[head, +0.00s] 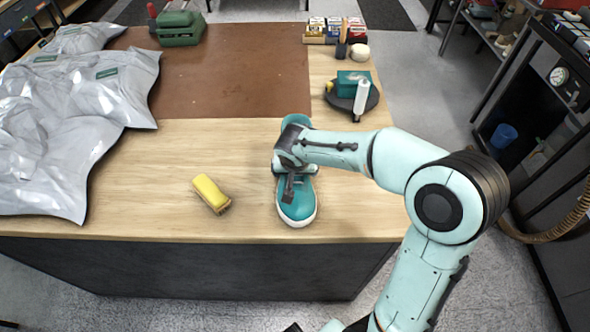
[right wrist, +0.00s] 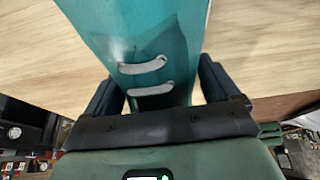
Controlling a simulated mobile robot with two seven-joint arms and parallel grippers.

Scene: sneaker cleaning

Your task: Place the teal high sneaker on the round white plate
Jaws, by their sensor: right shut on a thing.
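The teal high sneaker (head: 298,208) is at the front middle of the wooden table, its white-edged toe pointing to the table's front edge. My right gripper (head: 295,172) comes down over it and is shut on it; my arm hides the sneaker's middle. In the right wrist view the teal upper (right wrist: 155,40) with two pale lace bands fills the space between the two dark fingers (right wrist: 157,88). I cannot tell whether the sole touches the table. No round white plate shows in either view. My left gripper is not in view.
A yellow brush (head: 211,194) lies left of the sneaker. Grey plastic bags (head: 70,120) cover the table's left side. A brown mat (head: 230,70) lies at the back. A dark round tray (head: 338,104) holds a teal box and a white bottle. Small boxes (head: 334,30) stand at the back right.

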